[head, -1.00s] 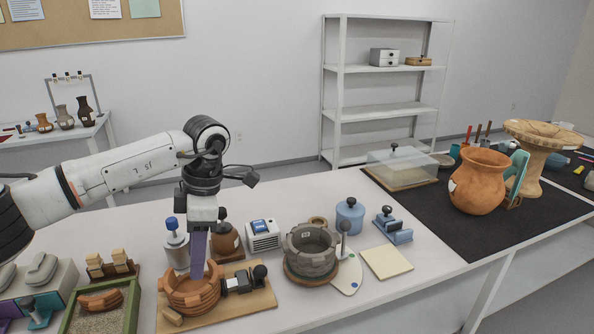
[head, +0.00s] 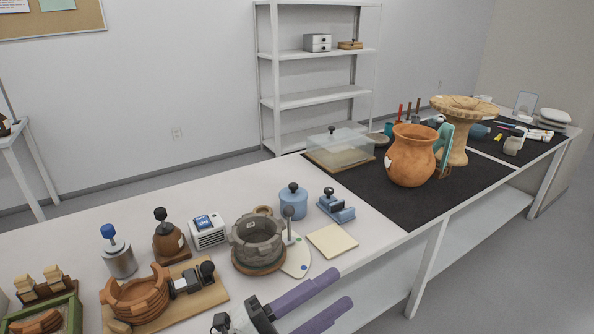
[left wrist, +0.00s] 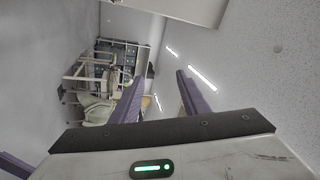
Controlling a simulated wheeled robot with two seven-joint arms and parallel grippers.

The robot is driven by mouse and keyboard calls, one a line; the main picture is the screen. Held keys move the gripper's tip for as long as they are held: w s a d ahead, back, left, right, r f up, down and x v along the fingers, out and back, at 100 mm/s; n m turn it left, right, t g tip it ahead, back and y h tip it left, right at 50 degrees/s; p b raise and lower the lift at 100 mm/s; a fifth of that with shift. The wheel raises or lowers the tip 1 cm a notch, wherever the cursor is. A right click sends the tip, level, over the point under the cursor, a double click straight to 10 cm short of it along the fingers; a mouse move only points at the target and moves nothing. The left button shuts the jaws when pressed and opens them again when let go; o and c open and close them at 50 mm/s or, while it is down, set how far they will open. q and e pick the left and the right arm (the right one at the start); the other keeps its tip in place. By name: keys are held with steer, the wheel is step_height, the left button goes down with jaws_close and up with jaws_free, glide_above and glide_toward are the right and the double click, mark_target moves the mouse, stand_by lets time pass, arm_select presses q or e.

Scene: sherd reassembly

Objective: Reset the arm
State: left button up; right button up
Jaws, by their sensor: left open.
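My left gripper (head: 322,304) is in the bottom middle of the head view, in front of the table's near edge. Its two purple fingers are apart, with nothing between them, and point to the right. In the left wrist view the fingers (left wrist: 157,96) are also spread and empty, with the room and ceiling lights behind them. The terracotta bowl of sherds (head: 135,299) sits on a wooden board (head: 205,300) with a black clamp (head: 190,280) at the lower left. My right gripper is not in view.
A grey stone-like vessel (head: 258,246), a blue jar (head: 293,203) and a cream tile (head: 332,241) stand on the white table (head: 200,192). A large terracotta pot (head: 410,158) stands on the black mat (head: 385,205). The floor (head: 500,270) beyond the table's near edge is clear.

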arm_select(q)
steer(key=w+a+f+n+t+y, duration=0.1)
steer(key=a+f+n+t+y, duration=0.4)
steer(key=a+f+n+y, duration=0.55)
steer(key=s+a+f+n+g+y, duration=0.2)
steer(key=s+a+f+n, duration=0.3)
steer(key=f, duration=0.5)
steer(key=s+a+f+n+g+y, duration=0.3)
steer(key=s+a+f+n, duration=0.3)
steer(key=s, duration=0.6)
step_height(320, 180, down, 4)
steer(key=n+g, duration=0.1)
steer(key=n, duration=0.1)
steer(key=shift+s+r+n+g, duration=0.15)
steer(key=shift+s+n+g, duration=0.15)
steer(key=shift+n, duration=0.05)
steer(key=shift+y, duration=0.25)
